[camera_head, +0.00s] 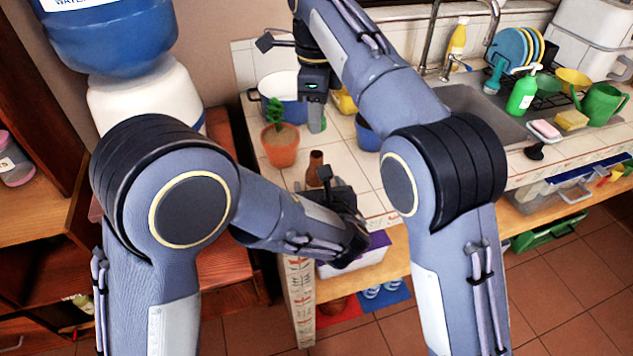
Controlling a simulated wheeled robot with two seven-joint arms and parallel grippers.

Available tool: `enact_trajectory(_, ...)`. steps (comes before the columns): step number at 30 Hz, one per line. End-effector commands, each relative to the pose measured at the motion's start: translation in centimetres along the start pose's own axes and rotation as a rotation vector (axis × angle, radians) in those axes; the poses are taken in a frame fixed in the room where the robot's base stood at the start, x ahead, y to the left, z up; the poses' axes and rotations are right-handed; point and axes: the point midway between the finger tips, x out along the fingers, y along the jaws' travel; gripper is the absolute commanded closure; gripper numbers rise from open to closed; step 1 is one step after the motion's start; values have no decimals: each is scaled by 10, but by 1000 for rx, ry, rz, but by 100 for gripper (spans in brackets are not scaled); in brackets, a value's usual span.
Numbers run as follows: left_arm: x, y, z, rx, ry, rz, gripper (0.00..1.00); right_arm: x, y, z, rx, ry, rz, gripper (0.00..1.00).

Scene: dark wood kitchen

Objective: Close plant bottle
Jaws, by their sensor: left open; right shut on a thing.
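A brown bottle (315,168) stands upright near the front edge of the tiled counter; its lower part is hidden by my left gripper. My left gripper (326,182) is low in front of the bottle and open. I cannot tell whether its fingers are around the bottle or only beside it. My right gripper (316,112) points down farther back, above the counter and behind the bottle. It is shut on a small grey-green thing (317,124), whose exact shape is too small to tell.
A potted plant (280,146) stands left of the bottle. A blue and white pot (279,88) is behind it, and a blue cup (367,134) is to the right. The sink (470,101), a green soap bottle (522,95) and a green watering can (600,104) are farther right.

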Motion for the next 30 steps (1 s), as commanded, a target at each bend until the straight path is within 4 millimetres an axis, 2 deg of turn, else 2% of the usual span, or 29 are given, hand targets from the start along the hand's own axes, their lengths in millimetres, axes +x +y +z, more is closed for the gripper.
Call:
enact_trajectory(3,22,1,0,-1,1,3,28,0,0,0,0,0,0,89)
enact_trajectory(9,46,0,0,-1,0,1,28,0,0,0,0,0,0,89)
enact_trajectory(14,54,0,0,0,1,0,28,0,0,0,0,0,0,89)
enact_trajectory(22,54,0,0,-1,1,-1,28,0,0,0,0,0,0,89)
enact_trajectory(30,54,0,0,-1,0,-1,62,0,0,0,0,0,0,89)
